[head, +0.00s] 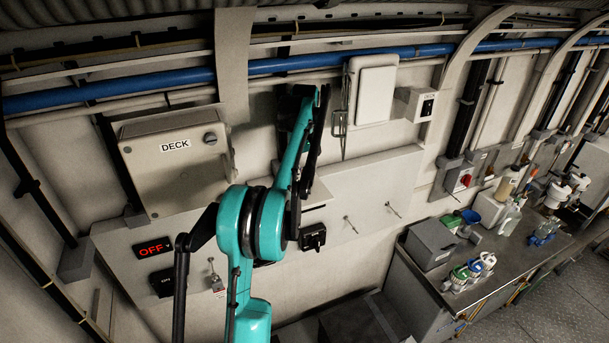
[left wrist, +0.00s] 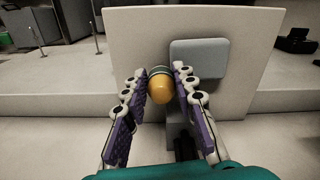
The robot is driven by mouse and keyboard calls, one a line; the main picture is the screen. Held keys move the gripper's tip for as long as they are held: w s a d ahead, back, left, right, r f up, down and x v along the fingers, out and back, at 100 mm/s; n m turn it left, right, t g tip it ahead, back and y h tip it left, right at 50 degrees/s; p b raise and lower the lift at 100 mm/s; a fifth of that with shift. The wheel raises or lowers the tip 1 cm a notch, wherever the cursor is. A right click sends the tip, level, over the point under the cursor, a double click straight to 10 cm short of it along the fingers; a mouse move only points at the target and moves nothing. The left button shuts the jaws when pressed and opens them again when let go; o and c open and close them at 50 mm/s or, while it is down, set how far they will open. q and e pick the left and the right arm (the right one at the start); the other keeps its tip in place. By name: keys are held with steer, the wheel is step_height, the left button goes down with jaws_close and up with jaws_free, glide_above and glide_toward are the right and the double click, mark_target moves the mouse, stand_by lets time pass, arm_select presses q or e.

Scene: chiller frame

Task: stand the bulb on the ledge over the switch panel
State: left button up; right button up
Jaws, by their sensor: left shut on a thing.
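My left gripper (head: 308,95) is high in front of the wall in the head view, at the end of the teal arm. In the left wrist view it (left wrist: 160,84) is shut on the bulb, with purple-padded fingers on both sides. The bulb (left wrist: 159,90) is rounded and orange-yellow with a darker collar. I cannot make it out in the head view. The switch panel (head: 330,238) carries a red OFF display, dark switches and thin levers. A pale ledge (head: 375,167) runs along its top, partly hidden by my arm. My right gripper is not in view.
A DECK box (head: 175,160) is on the wall at left. A blue pipe (head: 110,92) runs above. A bench (head: 505,270) with bottles stands at right.

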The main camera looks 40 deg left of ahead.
mark_target(304, 172)
arm_select(q)
steer(key=shift+s+d+f, duration=0.1)
steer(key=shift+f, duration=0.05)
steer(key=o, duration=0.9)
steer(key=shift+o, duration=0.5)
steer(key=shift+r+b, duration=0.35)
steer(key=shift+r, duration=3.6)
steer(key=shift+f, duration=0.1)
